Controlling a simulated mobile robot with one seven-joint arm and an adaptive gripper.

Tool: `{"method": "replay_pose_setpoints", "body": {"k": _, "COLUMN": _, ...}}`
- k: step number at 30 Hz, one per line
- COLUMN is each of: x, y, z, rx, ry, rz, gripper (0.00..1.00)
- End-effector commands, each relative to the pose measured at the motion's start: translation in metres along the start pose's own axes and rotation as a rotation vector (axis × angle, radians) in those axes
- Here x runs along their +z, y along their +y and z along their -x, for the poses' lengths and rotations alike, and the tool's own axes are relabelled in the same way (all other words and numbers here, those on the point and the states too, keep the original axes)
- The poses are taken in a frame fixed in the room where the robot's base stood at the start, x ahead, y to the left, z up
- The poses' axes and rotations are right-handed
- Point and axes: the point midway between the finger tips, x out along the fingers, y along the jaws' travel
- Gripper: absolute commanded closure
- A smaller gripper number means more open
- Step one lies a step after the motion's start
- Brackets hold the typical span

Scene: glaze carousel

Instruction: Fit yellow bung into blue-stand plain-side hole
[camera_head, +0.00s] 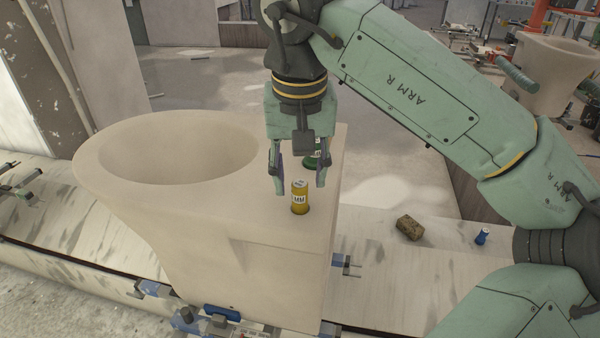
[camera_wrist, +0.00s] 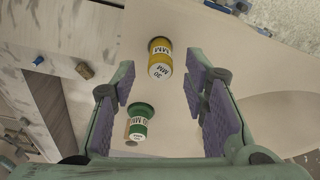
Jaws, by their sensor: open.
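The yellow bung (camera_head: 300,198) stands upright on the flat deck of the near pale toilet bowl (camera_head: 205,215), with a dark rim at its base like a hole's edge. It also shows in the wrist view (camera_wrist: 160,60), ahead of the jaws. My gripper (camera_head: 299,184) is open and empty, pointing down just above and behind the bung, one finger on each side. The bowl rests on a stand with blue fittings (camera_head: 221,312). A green bung (camera_head: 317,156) stands behind, partly hidden by my finger; in the wrist view (camera_wrist: 140,119) it is near the left jaw.
A brown sponge (camera_head: 409,228) and a small blue bung (camera_head: 481,236) lie on the pale ledge to the right. Another pale bowl (camera_head: 548,72) stands at the back right by an orange frame (camera_head: 535,18). The near bowl's wide opening (camera_head: 180,150) is left of my gripper.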

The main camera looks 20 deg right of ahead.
Motion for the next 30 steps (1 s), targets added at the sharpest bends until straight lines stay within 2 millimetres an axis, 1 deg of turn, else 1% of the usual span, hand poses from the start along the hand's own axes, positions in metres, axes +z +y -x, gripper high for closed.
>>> {"method": "replay_pose_setpoints", "body": {"k": 1, "x": -0.002, "y": 0.0, "z": 0.021, "rx": -0.001, "ry": 0.001, "rz": 0.0, "gripper": 0.59}}
{"method": "replay_pose_setpoints", "body": {"k": 3, "x": -0.002, "y": 0.0, "z": 0.035, "rx": 0.0, "ry": 0.001, "rz": 0.0, "gripper": 0.59}}
{"method": "replay_pose_setpoints", "body": {"k": 4, "x": -0.001, "y": 0.0, "z": 0.037, "rx": 0.001, "ry": 0.001, "rz": -0.001, "gripper": 0.59}}
{"method": "replay_pose_setpoints", "body": {"k": 6, "x": -0.001, "y": 0.0, "z": 0.05, "rx": 0.001, "ry": 0.002, "rz": -0.001, "gripper": 0.59}}
{"method": "replay_pose_setpoints", "body": {"k": 9, "x": -0.001, "y": 0.001, "z": 0.064, "rx": 0.003, "ry": 0.001, "rz": -0.002, "gripper": 0.59}}
{"method": "replay_pose_setpoints", "body": {"k": 12, "x": 0.0, "y": 0.0, "z": 0.075, "rx": 0.002, "ry": 0.001, "rz": -0.001, "gripper": 0.59}}
{"method": "replay_pose_setpoints", "body": {"k": 17, "x": 0.0, "y": 0.0, "z": 0.082, "rx": 0.0, "ry": 0.0, "rz": -0.001, "gripper": 0.59}}
{"method": "replay_pose_setpoints", "body": {"k": 30, "x": 0.0, "y": 0.0, "z": 0.082, "rx": 0.0, "ry": 0.0, "rz": 0.0, "gripper": 0.59}}
